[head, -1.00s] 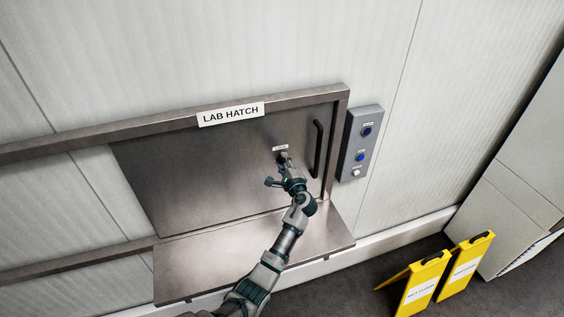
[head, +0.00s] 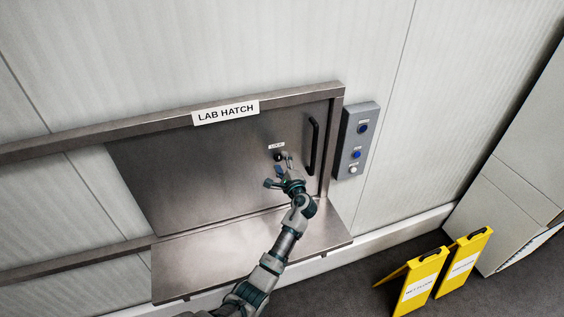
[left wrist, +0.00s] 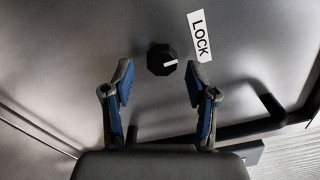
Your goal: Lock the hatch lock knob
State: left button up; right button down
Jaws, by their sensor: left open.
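The lock knob (left wrist: 161,60) is a dark, faceted knob with a white pointer mark, on the metal hatch (head: 190,170) beside a white LOCK label (left wrist: 199,36). In the wrist view its pointer aims to the right, just below the label. In the head view the knob (head: 278,156) shows small, above my gripper. My left gripper (head: 279,170) is open and empty. In the wrist view its two blue-padded fingers (left wrist: 158,83) stand apart, one on each side below the knob, not touching it. My right gripper is not in view.
A black vertical handle (head: 314,146) stands right of the knob. A grey panel with buttons (head: 347,168) is on the wall further right. A metal shelf (head: 190,270) juts out below the hatch. Yellow signs (head: 425,270) stand on the floor at right.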

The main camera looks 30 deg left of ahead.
pick_arm(q)
jog(key=v, duration=1)
jog(key=shift+d, duration=0.45)
jog(key=shift+a+f, duration=0.15)
jog(key=shift+f, duration=0.05)
